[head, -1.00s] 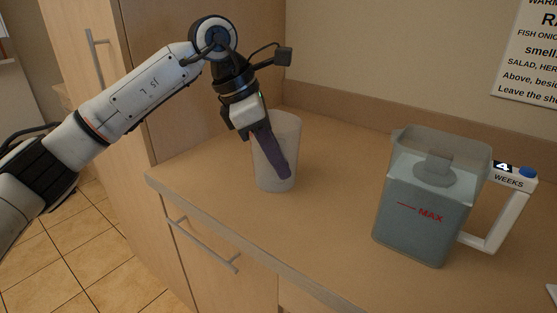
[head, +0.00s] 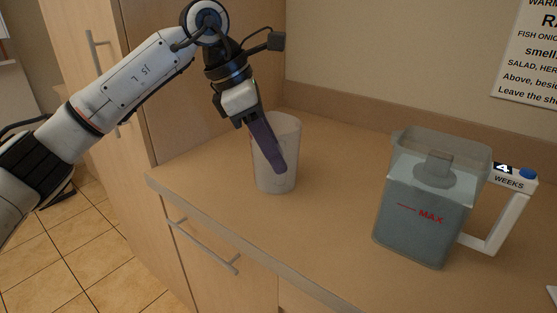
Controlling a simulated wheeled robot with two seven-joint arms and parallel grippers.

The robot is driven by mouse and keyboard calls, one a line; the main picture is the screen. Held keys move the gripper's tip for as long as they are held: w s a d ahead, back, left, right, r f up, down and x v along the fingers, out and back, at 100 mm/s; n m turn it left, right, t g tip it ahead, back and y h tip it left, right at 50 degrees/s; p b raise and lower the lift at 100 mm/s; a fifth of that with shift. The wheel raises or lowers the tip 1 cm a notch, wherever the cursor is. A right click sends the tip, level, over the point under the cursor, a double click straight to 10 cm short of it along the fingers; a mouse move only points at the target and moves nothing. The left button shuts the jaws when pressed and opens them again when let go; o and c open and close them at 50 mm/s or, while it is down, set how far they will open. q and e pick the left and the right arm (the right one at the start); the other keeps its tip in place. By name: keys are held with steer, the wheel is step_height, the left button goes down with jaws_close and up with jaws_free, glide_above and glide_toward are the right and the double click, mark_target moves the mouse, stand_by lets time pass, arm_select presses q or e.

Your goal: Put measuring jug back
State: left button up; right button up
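A tall translucent, cup-shaped vessel (head: 288,140), which looks like the measuring jug, stands upright on the counter left of centre. My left gripper (head: 279,170) comes down at a slant from the upper left, and its long purple finger overlaps the vessel's front and left side in the picture. I see the fingers edge-on as one, so I cannot tell whether they are open, or whether they touch the vessel. The vessel stands on the counter, not visibly lifted. My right gripper is not in view.
A larger grey pitcher (head: 420,215) with a red MAX mark and a white handle stands at the right. The wooden counter (head: 320,225) is clear between the two vessels. A tall cabinet (head: 190,90) rises at the left, and a wall closes the back.

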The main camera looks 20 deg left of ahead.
arm_select(q)
steer(key=v, duration=0.9)
steer(key=shift+r, duration=0.25)
steer(key=shift+s+a, duration=0.1)
